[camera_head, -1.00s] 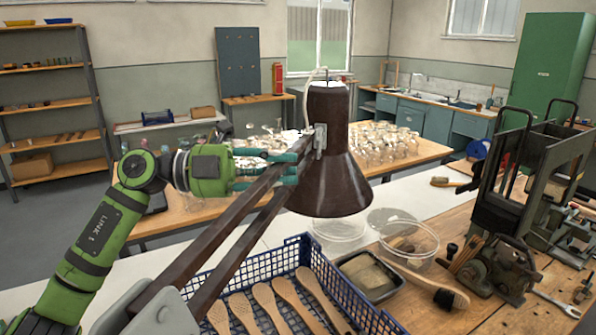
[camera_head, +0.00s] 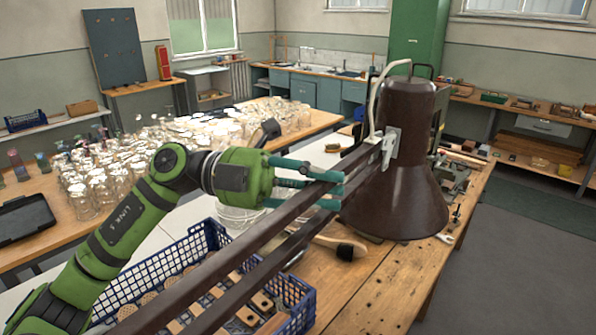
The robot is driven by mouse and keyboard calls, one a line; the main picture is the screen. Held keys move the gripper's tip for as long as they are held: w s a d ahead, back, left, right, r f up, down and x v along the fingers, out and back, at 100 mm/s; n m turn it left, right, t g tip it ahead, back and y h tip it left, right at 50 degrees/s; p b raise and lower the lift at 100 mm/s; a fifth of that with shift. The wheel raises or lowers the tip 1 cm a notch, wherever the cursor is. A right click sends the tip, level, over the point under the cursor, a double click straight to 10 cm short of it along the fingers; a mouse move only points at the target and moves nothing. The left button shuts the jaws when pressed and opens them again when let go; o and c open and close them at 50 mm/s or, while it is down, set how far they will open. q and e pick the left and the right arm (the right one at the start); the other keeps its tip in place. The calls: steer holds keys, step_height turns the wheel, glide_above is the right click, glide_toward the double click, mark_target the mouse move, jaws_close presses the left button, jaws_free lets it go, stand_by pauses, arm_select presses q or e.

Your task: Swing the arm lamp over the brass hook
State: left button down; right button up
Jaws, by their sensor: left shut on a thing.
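The arm lamp has a dark brown bell-shaped shade (camera_head: 398,190) and two long parallel brown arm bars (camera_head: 250,265) that run up from the lower left. Its shade hangs mouth down over the right part of the wooden workbench (camera_head: 362,292). My left gripper (camera_head: 335,188) comes in from the left. Its teal fingers are shut on the lamp's arm, just left of the bracket at the shade. I cannot make out the brass hook; the shade covers part of the bench behind it. My right gripper is not in view.
A blue basket (camera_head: 165,262) with wooden brush parts stands under the lamp arm. A brush with dark bristles (camera_head: 348,250) lies beside it. Many glass jars (camera_head: 95,190) crowd the table at left. Open floor (camera_head: 520,270) lies right of the bench.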

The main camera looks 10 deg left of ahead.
arm_select(q)
steer(key=shift+s+d+g, duration=0.25)
steer(key=shift+d+g, duration=0.05)
steer(key=shift+d, duration=0.3)
steer(key=c, duration=1)
jaws_free()
steer(key=a, duration=1.2)
steer(key=shift+w, duration=0.3)
